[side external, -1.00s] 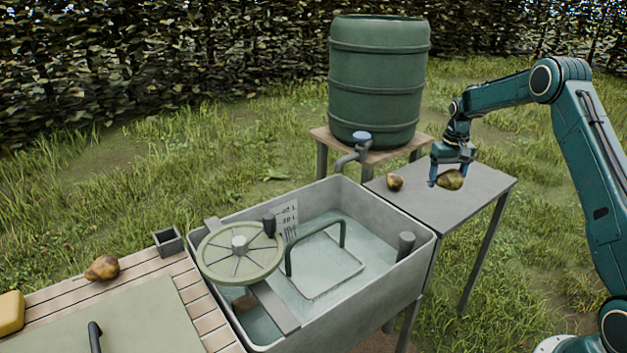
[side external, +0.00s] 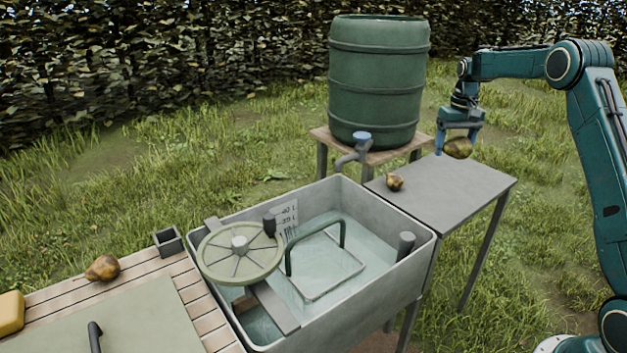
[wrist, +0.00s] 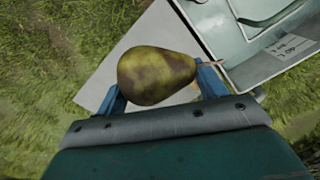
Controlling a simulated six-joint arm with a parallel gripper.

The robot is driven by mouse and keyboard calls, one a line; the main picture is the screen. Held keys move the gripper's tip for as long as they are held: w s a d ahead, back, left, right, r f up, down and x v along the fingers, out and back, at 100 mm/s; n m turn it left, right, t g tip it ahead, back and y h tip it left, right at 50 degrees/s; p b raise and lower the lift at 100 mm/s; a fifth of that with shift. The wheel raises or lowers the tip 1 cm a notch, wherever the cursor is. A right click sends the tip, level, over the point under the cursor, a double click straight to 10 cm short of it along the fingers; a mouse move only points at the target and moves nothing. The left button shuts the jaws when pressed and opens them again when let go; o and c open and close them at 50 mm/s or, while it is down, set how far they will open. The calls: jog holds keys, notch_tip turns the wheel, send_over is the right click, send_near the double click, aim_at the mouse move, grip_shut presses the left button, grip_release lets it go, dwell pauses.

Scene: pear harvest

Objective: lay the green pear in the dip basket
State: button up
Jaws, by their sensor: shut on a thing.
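The green pear (side external: 459,147), mottled green and brown, is held in my gripper (side external: 458,141) above the grey side table. In the wrist view the pear (wrist: 157,76) lies across between the two blue fingers, its stem pointing right. My gripper (wrist: 160,92) is shut on it, and the pear is clear of the tabletop. The dip basket (side external: 335,292), a thin frame with a green arched handle (side external: 316,242), sits in the water of the grey trough (side external: 389,290), to the left of and below my gripper.
A small brown pear (side external: 395,183) lies on the grey table (side external: 452,196). A pale green wheel (side external: 240,251) covers the trough's left part. Another pear (side external: 102,268) lies on the slatted bench (side external: 60,292). A green barrel (side external: 378,85) with a tap stands behind the trough.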

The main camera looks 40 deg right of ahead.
jog(key=shift+a, duration=0.1)
jog(key=a+f+n, duration=0.2)
jog(key=a+f, duration=0.2)
jog(key=a, duration=0.5)
jog(key=a+f+n, duration=0.1)
jog(key=a+f, duration=0.3)
jog(key=a, duration=0.5)
jog(key=s+a+f+n, duration=0.1)
jog(key=s+a+f, duration=0.1)
jog(key=s+a, duration=0.2)
jog(key=s+a+f+n, duration=0.2)
jog(key=s+a+f, duration=0.1)
jog(key=a, duration=0.6)
jog(key=shift+s+f, duration=0.25)
jog(key=shift+s, duration=0.15)
jog(key=shift+d, duration=0.1)
